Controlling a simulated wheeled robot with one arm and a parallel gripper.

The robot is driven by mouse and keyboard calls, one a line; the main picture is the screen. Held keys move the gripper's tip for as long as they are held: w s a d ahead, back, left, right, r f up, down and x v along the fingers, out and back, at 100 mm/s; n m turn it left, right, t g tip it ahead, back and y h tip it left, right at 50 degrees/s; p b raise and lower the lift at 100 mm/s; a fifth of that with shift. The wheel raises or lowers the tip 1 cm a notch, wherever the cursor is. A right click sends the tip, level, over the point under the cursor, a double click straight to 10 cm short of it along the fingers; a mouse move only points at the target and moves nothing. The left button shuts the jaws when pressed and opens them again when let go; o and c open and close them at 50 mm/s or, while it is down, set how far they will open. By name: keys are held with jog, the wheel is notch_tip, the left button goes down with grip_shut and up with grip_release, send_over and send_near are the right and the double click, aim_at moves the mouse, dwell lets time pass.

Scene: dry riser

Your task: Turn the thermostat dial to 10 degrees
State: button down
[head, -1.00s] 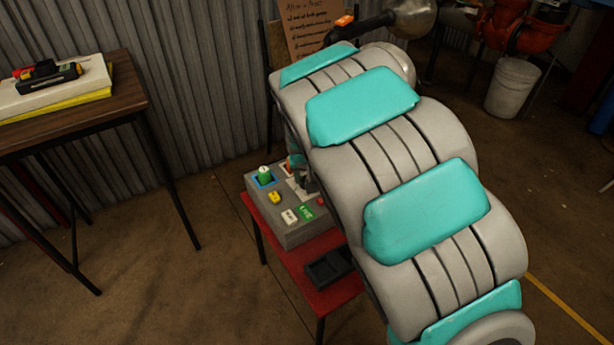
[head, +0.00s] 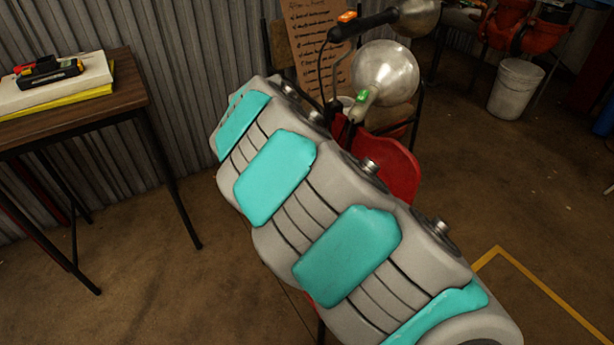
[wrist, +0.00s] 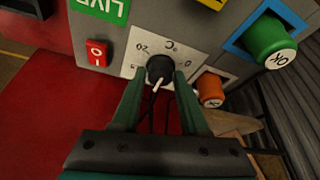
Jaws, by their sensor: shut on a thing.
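The thermostat dial (wrist: 160,68) is a black knob with a white pointer line, on a white scale plate (wrist: 139,48) in the wrist view. The plate reads "20", "C" and "0". The pointer line aims down toward my gripper in this picture. My gripper (wrist: 160,82) has its two green fingers on either side of the knob, shut on it. The grey control box (wrist: 185,22) carries the plate. In the head view my arm hides the box, the dial and my gripper.
Around the dial are a red rocker switch (wrist: 96,54), an orange knob (wrist: 210,90), a green OK button (wrist: 270,42) and a green LIVE label (wrist: 104,8). A red surface (wrist: 60,115) lies below. A dark wooden table (head: 90,105) stands at left; lamps (head: 385,72) stand behind my arm.

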dwell(0.4)
jog(key=shift+c, duration=2.2)
grip_release()
jog(key=v, duration=0.7)
jog(key=shift+a+r+b, duration=0.15)
jog(key=shift+r+b, duration=0.15)
jog(key=shift+r, duration=0.05)
